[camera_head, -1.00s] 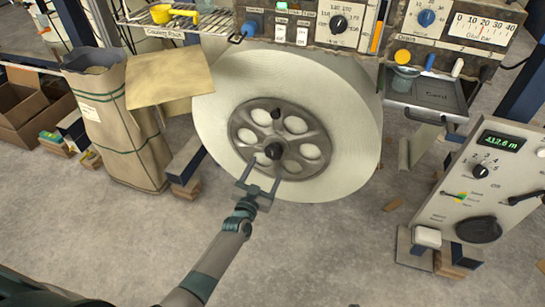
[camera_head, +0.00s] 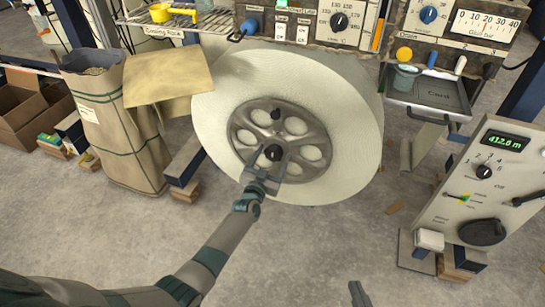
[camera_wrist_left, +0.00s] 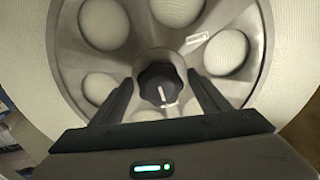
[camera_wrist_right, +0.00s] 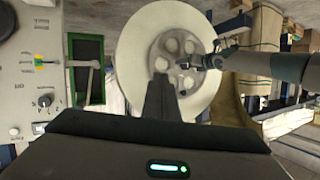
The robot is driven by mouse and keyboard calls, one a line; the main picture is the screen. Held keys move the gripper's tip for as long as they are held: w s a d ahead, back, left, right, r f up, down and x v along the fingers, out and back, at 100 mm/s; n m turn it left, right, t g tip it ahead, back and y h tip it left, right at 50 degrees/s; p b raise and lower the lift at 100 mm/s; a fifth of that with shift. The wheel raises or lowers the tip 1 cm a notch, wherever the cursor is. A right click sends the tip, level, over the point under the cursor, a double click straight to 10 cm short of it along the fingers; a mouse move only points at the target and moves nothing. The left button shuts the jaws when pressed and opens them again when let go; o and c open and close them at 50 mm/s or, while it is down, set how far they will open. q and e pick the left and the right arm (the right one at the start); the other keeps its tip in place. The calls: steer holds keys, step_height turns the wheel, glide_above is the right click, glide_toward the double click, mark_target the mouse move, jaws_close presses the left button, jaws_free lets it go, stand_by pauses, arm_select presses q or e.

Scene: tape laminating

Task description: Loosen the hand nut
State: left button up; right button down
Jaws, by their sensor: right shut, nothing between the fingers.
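The hand nut (camera_head: 273,152) is a black lobed knob at the centre of the grey spoked hub (camera_head: 243,134) on the big white roll (camera_head: 350,90). In the left wrist view the nut (camera_wrist_left: 160,85) shows a pale line on its face. My left gripper (camera_head: 268,166) is open, its fingers pointing at the hub. In the left wrist view the nut appears between the two fingers, with a gap on each side. Whether they reach around it in depth is unclear. My right gripper (camera_wrist_right: 160,92) is shut and empty, away from the roll; its tip (camera_head: 359,293) shows low in the head view.
A control panel (camera_head: 480,190) with a digital readout stands at right. A paper sack (camera_head: 110,120) and brown sheet (camera_head: 165,85) are left of the roll. A tray (camera_head: 430,95) and gauge panels (camera_head: 345,22) are above. The floor (camera_head: 300,250) in front is clear.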

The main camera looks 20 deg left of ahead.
arm_select(q)
steer(key=c, duration=0.9)
steer(key=shift+c, duration=0.2)
